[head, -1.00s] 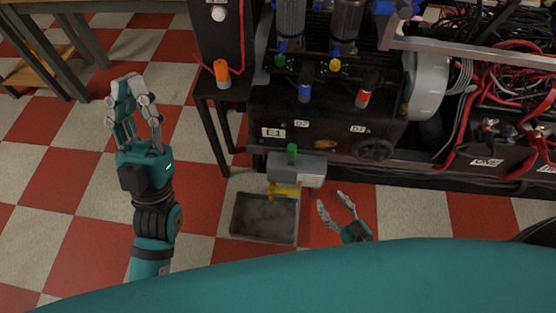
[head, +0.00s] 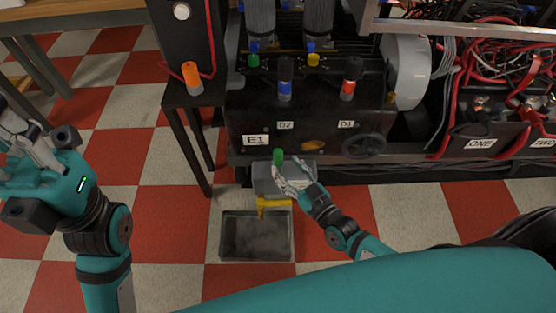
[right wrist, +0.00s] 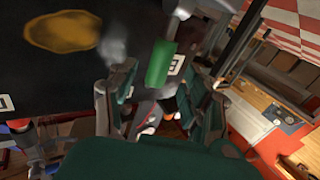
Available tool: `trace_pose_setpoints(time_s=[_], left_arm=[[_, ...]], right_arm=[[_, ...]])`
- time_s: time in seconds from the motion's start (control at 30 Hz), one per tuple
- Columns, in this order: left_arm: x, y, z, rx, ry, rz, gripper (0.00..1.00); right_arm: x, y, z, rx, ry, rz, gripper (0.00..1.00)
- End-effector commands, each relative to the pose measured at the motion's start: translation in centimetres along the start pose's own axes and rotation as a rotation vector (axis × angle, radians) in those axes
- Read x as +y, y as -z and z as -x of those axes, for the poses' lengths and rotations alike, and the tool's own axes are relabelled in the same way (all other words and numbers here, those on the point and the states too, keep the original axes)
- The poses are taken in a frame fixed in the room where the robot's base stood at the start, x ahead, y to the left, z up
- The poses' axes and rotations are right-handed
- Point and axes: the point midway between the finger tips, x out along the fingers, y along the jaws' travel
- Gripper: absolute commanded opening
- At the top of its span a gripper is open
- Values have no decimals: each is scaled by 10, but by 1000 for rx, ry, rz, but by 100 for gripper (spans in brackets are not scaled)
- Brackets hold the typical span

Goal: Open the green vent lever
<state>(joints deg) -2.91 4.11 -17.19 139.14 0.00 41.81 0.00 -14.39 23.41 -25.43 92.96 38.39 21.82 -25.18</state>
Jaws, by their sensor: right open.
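A green upright handle (head: 278,157) stands on the grey valve block (head: 262,180) below the label E1 in the head view. My right gripper (head: 288,170) is open right beside it, with its fingers over the block. In the right wrist view the green handle (right wrist: 159,64) shows between the spread fingers of my right gripper (right wrist: 158,88), beyond their tips. I cannot tell whether they touch. A second green knob (head: 254,60) sits higher on the machine. My left gripper (head: 30,140) is at the left edge, away from the machine, its fingertips partly cut off.
A yellow spout (head: 272,203) hangs from the block over a grey tray (head: 226,240) on the checkered floor. Blue (head: 285,88) and red (head: 349,86) knobs stand above. A black handwheel (head: 363,146) is to the right. An orange handle (head: 191,76) is to the left.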

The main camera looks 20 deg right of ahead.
Motion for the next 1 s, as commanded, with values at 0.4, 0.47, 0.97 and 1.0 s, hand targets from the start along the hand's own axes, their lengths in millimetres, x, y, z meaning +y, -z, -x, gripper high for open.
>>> trace_pose_setpoints(time_s=[0.4, 0.47, 0.97, 1.0], left_arm=[[2, 2, -8, 52, -21, -7, 0], [2, 2, -8, 53, -21, -7, 0], [2, 3, -9, 52, -21, -7, 0], [2, 3, -9, 53, -21, -7, 0]], right_arm=[[0, -1, -48, -2, 0, 0, 49], [0, -1, -49, -3, 0, 0, 49], [0, -1, -49, -2, 0, 1, 12], [0, -1, -49, -2, 0, 1, 6]])
